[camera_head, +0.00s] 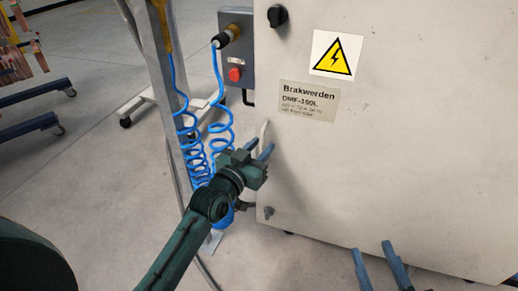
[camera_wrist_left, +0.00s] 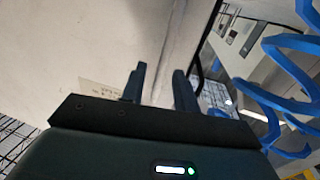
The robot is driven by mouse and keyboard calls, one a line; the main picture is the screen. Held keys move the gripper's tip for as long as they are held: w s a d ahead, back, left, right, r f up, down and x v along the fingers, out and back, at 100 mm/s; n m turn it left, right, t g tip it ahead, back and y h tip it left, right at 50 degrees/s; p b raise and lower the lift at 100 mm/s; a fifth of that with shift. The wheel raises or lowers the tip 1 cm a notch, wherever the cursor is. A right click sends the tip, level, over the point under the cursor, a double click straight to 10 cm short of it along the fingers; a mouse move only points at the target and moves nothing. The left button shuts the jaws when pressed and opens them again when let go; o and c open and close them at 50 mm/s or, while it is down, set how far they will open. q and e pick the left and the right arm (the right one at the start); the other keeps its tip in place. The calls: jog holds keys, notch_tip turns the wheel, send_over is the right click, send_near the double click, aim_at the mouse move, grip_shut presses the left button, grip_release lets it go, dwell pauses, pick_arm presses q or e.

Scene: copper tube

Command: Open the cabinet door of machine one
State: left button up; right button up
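The machine's cabinet door (camera_head: 400,130) is a large off-white panel with a yellow warning sign and a "Brakwerden DMF-190L" label. It looks closed. A black knob (camera_head: 277,16) sits at its upper left. My left gripper (camera_head: 261,147) is at the door's left edge, below the label, beside a small pale sliver (camera_head: 264,130). In the left wrist view its two fingers (camera_wrist_left: 160,90) are apart, with a panel edge running down between them. I cannot tell whether they touch it. My right gripper (camera_head: 380,268) is open and empty low in front of the door.
Coiled blue hoses (camera_head: 219,130) hang by a metal post (camera_head: 165,90), close to my left arm. A grey control box (camera_head: 236,55) with a red button (camera_head: 235,74) is left of the door. Blue wheeled frames (camera_head: 35,93) stand further left. Much of the floor between is clear.

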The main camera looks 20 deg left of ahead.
pick_arm(q)
jog(key=shift+c, duration=0.4)
grip_shut()
jog(key=shift+s, duration=0.1)
